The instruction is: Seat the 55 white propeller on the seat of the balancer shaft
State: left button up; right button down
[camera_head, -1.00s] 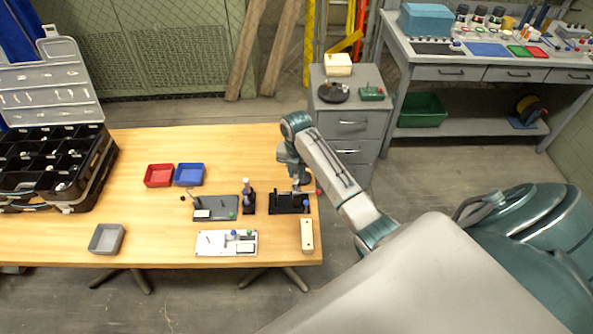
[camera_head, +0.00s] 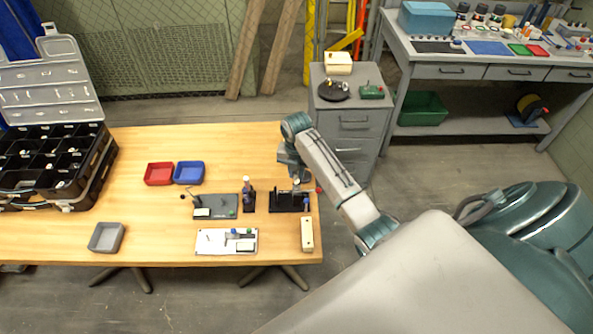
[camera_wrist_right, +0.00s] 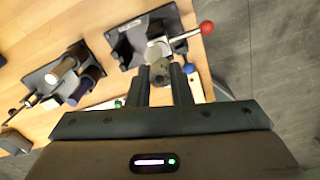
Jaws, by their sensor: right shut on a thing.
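My right gripper (camera_wrist_right: 165,76) is shut on a small pale grey part (camera_wrist_right: 158,52), apparently the white propeller; the fingers hide much of it. It is over a black fixture (camera_wrist_right: 128,44) with a red-balled lever (camera_wrist_right: 207,28). This fixture (camera_head: 285,203) is at the right end of the table, partly under my right gripper (camera_head: 297,184) in the head view. I cannot tell whether the held part touches it. I cannot make out the balancer shaft's seat for certain. My left gripper is not in view.
Left of the fixture stand a dark upright device (camera_head: 248,200) and a grey plate with a post (camera_head: 228,201). A white board (camera_head: 210,247) and a cream block (camera_head: 307,236) lie nearer. Red (camera_head: 159,174) and blue (camera_head: 189,173) trays lie behind.

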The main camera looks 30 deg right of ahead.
aim_at(297, 178)
jog(key=shift+f, duration=0.4)
jog(key=shift+f, duration=0.4)
jog(key=shift+f, duration=0.45)
dwell(0.4)
jog(key=shift+f+b, duration=0.35)
jog(key=shift+f, duration=0.35)
jog(key=shift+f, duration=0.25)
dwell(0.4)
jog(key=c, duration=1.2)
grip_release()
jog(key=shift+c, duration=0.2)
